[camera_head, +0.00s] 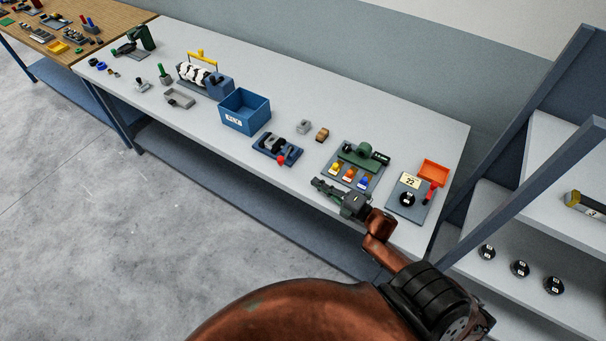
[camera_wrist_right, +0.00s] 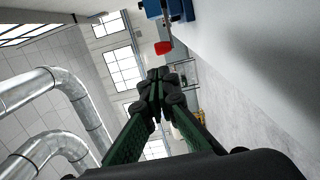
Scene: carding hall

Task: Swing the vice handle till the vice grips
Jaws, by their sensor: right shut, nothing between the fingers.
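The vice (camera_head: 268,152) is a dark, low tool on a blue base near the front edge of the grey bench. Its handle ends in a red knob (camera_head: 282,159) on the side facing the front edge. My right gripper (camera_head: 319,184) is shut and empty, to the right of the vice and apart from it, by the bench's front edge. In the right wrist view its fingertips (camera_wrist_right: 158,76) meet, with the red knob (camera_wrist_right: 163,48) and part of the blue vice (camera_wrist_right: 172,9) beyond them. I cannot tell whether the vice jaws touch anything. My left gripper is not in view.
A blue bin (camera_head: 245,125) stands left of the vice. A board with a green device and coloured knobs (camera_head: 356,168) lies just behind my right gripper. An orange tray (camera_head: 434,172) and a dial panel (camera_head: 397,207) lie to the right. Shelves stand at far right.

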